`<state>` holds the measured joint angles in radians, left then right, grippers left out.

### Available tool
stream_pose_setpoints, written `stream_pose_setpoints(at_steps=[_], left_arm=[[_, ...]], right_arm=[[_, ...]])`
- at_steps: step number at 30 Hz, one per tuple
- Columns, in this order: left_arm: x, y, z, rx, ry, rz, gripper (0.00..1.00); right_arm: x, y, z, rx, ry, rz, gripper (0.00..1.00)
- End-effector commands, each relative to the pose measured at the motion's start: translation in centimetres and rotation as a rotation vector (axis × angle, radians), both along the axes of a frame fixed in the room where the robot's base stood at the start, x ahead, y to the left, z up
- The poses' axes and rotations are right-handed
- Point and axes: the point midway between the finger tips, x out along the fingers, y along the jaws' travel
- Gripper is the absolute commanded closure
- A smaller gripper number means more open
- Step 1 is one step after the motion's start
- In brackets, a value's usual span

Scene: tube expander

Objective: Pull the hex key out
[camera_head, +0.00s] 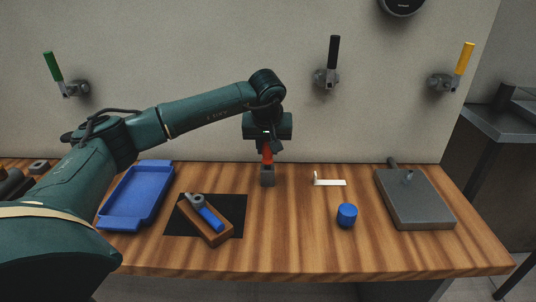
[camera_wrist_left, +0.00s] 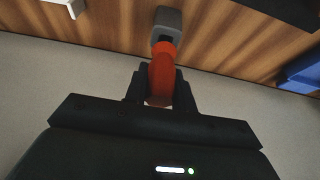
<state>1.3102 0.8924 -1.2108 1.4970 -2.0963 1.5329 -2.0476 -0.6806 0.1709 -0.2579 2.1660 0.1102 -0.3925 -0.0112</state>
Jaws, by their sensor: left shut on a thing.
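The hex key shows as a red handle (camera_head: 267,156) standing upright above a small grey block (camera_head: 267,176) on the wooden table. My left gripper (camera_head: 266,147) comes down from above and is shut on the red handle. In the left wrist view the fingers (camera_wrist_left: 161,84) lie on both sides of the red handle (camera_wrist_left: 162,68), whose far end meets the grey block (camera_wrist_left: 167,22) at its dark opening. I cannot tell how deep the key sits in the block; its shaft is hidden. My right gripper is not in view.
A blue tray (camera_head: 136,196) and a wooden block (camera_head: 212,226) with a blue-handled tool (camera_head: 207,214) on a black mat (camera_head: 182,226) are to the left. A white piece (camera_head: 331,182), a blue cylinder (camera_head: 347,216) and a grey plate (camera_head: 418,204) are to the right. Wall levers (camera_head: 333,56) stand behind.

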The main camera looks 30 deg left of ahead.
Motion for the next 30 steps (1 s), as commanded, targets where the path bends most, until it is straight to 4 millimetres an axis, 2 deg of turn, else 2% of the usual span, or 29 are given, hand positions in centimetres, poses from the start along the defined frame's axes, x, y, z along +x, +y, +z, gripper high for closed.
stream_pose_setpoints(at_steps=[30], left_arm=[[0.0, 0.0, 1.3, 0.000, -0.001, 0.001, 1.00]], right_arm=[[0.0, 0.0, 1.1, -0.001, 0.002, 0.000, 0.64]])
